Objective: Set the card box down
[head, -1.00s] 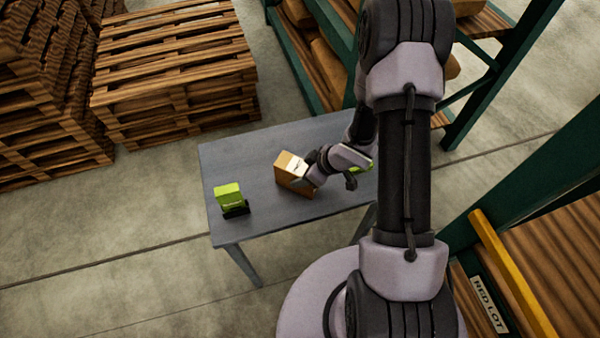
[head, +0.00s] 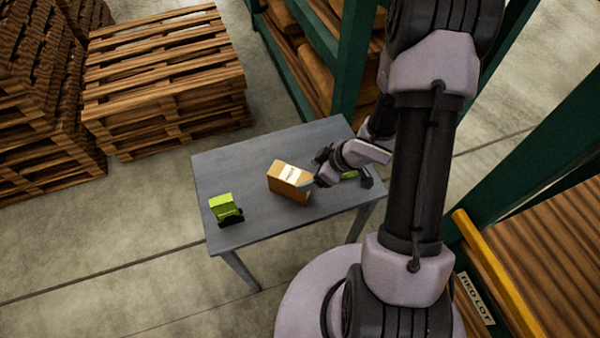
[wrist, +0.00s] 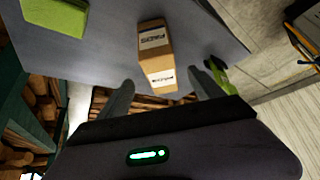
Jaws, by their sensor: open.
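The card box (head: 285,177) is brown with white labels and rests on the grey table (head: 245,165). In the wrist view the card box (wrist: 153,55) shows its top and a side with printed labels. My gripper (head: 316,180) is just right of the box in the head view. In the wrist view my gripper (wrist: 160,86) is open, with one finger on each side of the box's near end and a visible gap on both sides. The fingertips are partly hidden by my wrist in the head view.
A bright green block-like item with a dark base (head: 225,209) stands at the table's left end. A small green and black item (wrist: 218,73) lies right of my gripper in the wrist view. Stacked pallets (head: 165,80) stand behind, and green racking (head: 350,60) stands close on the right.

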